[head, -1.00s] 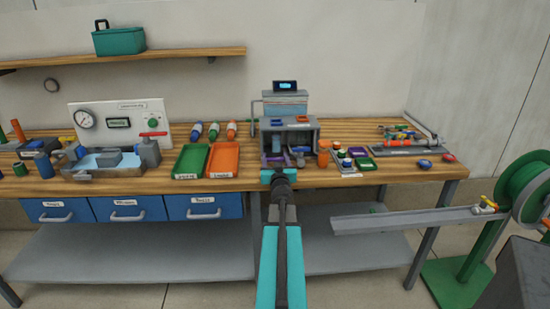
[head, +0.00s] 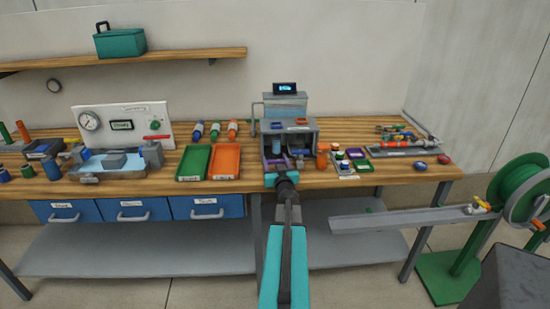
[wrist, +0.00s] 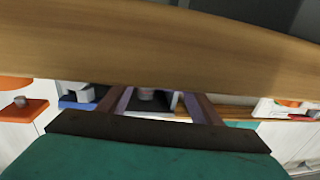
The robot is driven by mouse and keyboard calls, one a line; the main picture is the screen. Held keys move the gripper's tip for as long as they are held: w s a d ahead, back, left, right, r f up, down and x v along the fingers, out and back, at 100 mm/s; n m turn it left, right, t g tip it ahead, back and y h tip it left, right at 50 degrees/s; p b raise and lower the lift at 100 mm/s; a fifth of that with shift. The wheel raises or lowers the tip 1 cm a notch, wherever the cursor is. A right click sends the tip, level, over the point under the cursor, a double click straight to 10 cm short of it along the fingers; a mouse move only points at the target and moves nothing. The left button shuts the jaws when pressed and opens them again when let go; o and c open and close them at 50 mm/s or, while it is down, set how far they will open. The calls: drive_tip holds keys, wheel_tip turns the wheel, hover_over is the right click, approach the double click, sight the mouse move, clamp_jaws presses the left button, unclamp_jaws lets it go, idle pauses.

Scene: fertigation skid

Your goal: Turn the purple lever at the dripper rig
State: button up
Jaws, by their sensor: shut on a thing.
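The grey dripper rig (head: 304,139) stands on the bench, with a small screen above it. Purple shows low at its front, in the opening just above my gripper; this is the purple lever (head: 271,162), mostly hidden. My gripper (head: 278,170) is at the rig's front, at the bench's front edge. In the wrist view, the two fingers (wrist: 158,103) stand apart, with a greyish purple round part between them. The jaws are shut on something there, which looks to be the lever. The lever's angle cannot be made out.
An orange bottle (head: 322,160) and small colored trays (head: 345,165) stand close right of the rig. Green (head: 193,162) and orange (head: 225,161) trays lie left. The bench's wooden front edge is close under my gripper.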

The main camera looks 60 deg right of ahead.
drive_tip(key=shift+s+d+r+n+t+y+p, duration=0.15)
drive_tip(key=shift+n+t+y+p, duration=0.3)
drive_tip(key=shift+p, duration=1.55)
drive_tip(key=shift+s+r+n+t+y+p, duration=0.1)
drive_tip(key=shift+n+t+y+p, duration=0.3)
drive_tip(key=shift+p, duration=1.55)
drive_tip(key=shift+n+t+y+p, duration=0.25)
drive_tip(key=shift+t+y+p, duration=0.15)
drive_tip(key=shift+p, duration=0.5)
drive_tip(key=shift+s+f+y+p, duration=0.1)
drive_tip(key=shift+f+y+p, duration=0.15)
drive_tip(key=shift+p, duration=0.1)
drive_tip(key=o, duration=1.1)
drive_tip(key=shift+c, duration=0.2)
drive_tip(key=shift+a, duration=0.25)
